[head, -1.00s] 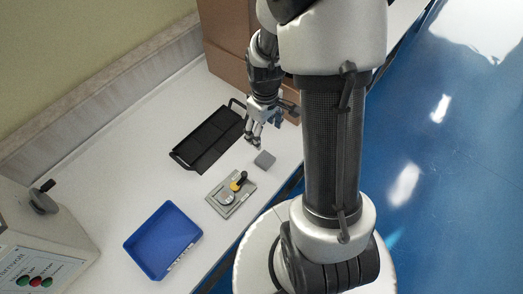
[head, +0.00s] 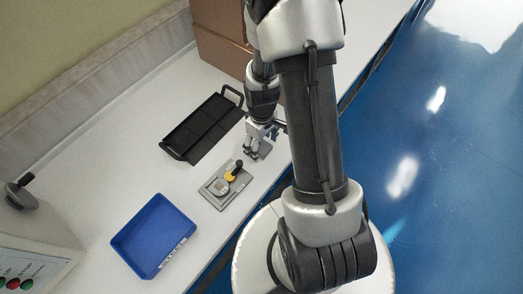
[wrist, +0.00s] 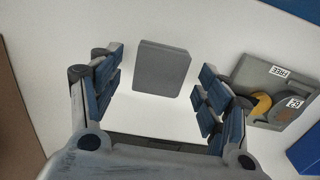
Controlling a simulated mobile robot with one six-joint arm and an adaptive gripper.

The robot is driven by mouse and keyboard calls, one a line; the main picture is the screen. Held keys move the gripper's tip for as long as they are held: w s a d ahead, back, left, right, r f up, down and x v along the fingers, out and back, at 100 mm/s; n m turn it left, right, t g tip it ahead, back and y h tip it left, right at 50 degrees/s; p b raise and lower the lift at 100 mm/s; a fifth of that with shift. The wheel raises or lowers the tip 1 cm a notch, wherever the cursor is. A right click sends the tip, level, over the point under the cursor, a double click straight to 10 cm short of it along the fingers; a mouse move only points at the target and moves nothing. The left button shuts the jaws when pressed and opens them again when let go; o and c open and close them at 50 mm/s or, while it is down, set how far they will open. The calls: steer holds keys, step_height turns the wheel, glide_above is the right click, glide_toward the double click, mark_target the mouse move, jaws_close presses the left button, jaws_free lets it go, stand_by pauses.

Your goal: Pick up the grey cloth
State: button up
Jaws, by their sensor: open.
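The grey cloth (wrist: 162,68) is a small folded grey square lying on the white table, in the upper middle of the wrist view. My gripper (wrist: 160,76) is open, with one blue-padded finger on each side of the cloth and a gap on both sides. The fingers do not touch it. In the head view my gripper (head: 256,152) is low over the table and mostly hides the cloth. I cannot tell the exact height of the fingertips above the table.
A grey plate (head: 217,192) with a round gauge and a yellow-and-black part lies close to my gripper. A black tray (head: 200,127) with handles lies behind. A blue bin (head: 153,236) and a tester (head: 32,240) stand to the left. Brown boxes (head: 222,48) stand at the back.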

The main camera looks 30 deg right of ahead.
mark_target(261, 147)
steer(key=shift+f, duration=0.4)
steer(key=shift+r, duration=0.1)
steer(key=shift+c, duration=0.6)
steer(key=c, duration=0.9)
steer(key=shift+r, duration=0.1)
step_height(261, 147, up, 20)
steer(key=p, duration=0.7)
